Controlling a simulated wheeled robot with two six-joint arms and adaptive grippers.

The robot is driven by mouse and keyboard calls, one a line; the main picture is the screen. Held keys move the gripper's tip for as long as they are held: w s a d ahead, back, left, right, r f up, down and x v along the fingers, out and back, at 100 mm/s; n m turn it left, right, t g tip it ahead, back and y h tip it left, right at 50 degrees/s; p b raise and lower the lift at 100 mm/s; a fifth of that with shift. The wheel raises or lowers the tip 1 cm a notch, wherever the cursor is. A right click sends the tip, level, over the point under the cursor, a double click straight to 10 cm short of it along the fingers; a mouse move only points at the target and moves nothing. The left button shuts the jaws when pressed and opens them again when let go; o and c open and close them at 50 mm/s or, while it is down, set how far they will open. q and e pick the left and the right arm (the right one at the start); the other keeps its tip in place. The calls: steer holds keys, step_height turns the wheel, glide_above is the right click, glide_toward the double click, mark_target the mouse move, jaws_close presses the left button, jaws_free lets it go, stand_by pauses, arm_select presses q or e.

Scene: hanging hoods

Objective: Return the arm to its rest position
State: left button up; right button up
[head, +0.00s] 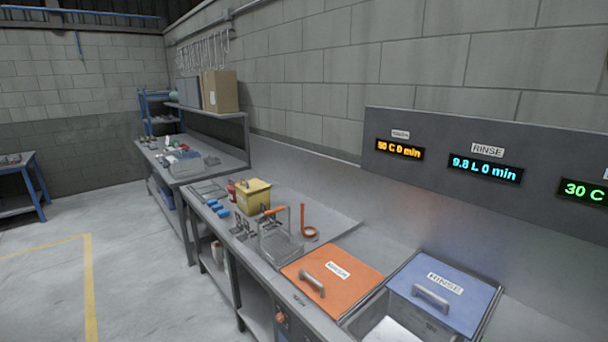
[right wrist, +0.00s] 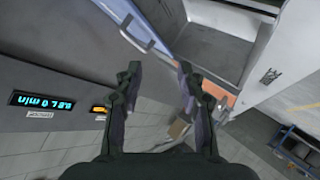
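My right gripper (right wrist: 159,72) shows in the right wrist view with its two dark fingers apart. Nothing is held between them. Neither gripper shows in the head view, and my left gripper is in no view. In the right wrist view the picture is turned over, and a pale metal handle (right wrist: 136,35) and a sink basin (right wrist: 210,45) lie beyond the fingertips.
In the head view an orange lid (head: 333,276) and a blue RINSE lid (head: 443,291) lie on the counter, the blue one beside an open basin (head: 395,328). A wire basket (head: 279,247) and yellow box (head: 253,196) stand farther back. The floor (head: 130,260) at left is clear.

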steer(key=s+a+m+g, duration=0.1)
steer(key=s+a, duration=0.1)
steer(key=s, duration=0.1)
steer(key=s+a+f+m+g, duration=0.1)
steer(key=s+a+g, duration=0.1)
steer(key=s+a+m+g, duration=0.1)
steer(key=s+a, duration=0.1)
steer(key=s, duration=0.1)
steer(key=shift+s+a+f+g, duration=0.25)
steer(key=shift+s+f+g, duration=0.05)
steer(key=shift+s+f, duration=0.05)
steer(key=s+a+r+m+g+y, duration=0.2)
steer(key=s+a+g, duration=0.2)
steer(key=s+a, duration=0.5)
steer(key=s+d+f+g+b, duration=0.1)
steer(key=s+d+f+b, duration=0.15)
steer(key=f, duration=1.35)
steer(key=s+d+f+g+b, duration=0.1)
steer(key=d+f+b, duration=0.2)
steer(key=f, duration=1.2)
arm_select(q)
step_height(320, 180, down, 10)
steer(key=b, duration=0.4)
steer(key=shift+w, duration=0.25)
arm_select(e)
steer(key=s+d+f, duration=0.1)
steer(key=s+f, duration=1.8)
steer(key=f, duration=0.3)
steer(key=shift+g, duration=0.4)
